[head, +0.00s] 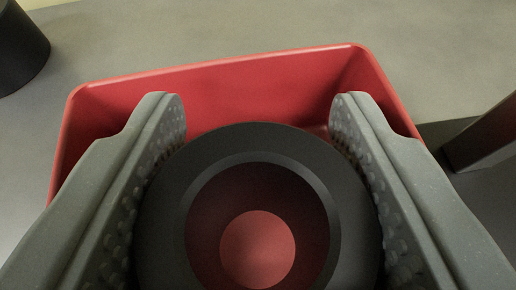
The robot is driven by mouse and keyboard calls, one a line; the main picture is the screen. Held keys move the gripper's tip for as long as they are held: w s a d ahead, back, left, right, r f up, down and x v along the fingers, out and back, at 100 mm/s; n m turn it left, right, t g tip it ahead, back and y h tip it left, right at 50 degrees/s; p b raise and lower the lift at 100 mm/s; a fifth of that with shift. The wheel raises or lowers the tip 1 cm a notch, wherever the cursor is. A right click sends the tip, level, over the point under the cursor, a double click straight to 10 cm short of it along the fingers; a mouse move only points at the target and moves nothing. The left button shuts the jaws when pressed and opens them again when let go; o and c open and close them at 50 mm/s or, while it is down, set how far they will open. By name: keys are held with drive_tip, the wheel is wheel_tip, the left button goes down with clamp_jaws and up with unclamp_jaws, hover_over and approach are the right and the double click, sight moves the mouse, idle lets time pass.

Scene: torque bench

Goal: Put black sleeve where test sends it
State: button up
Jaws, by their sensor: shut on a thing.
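The black sleeve (162,222) is a thick dark ring seen from above, at the bottom middle of the head view. My gripper (257,120) is shut on it, with a grey padded finger on each side of the ring. The sleeve is over a red bin (230,88). Red shows through the sleeve's hole, with a lighter red round patch in its middle. I cannot tell how high the sleeve is above the bin floor. The near part of the bin is hidden by the sleeve and fingers.
A black round object (20,45) stands at the top left, outside the bin. A dark reddish block-like object (485,138) is at the right edge, past the bin's right wall. The grey surface (230,35) behind the bin is clear.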

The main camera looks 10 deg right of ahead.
drive_tip(key=shift+f+b, duration=0.6)
drive_tip(key=o, duration=1.4)
drive_tip(key=shift+r, duration=0.15)
drive_tip(key=shift+r+p, duration=0.6)
drive_tip(key=shift+p, duration=0.15)
drive_tip(key=v, duration=1.2)
drive_tip(key=shift+f, duration=0.1)
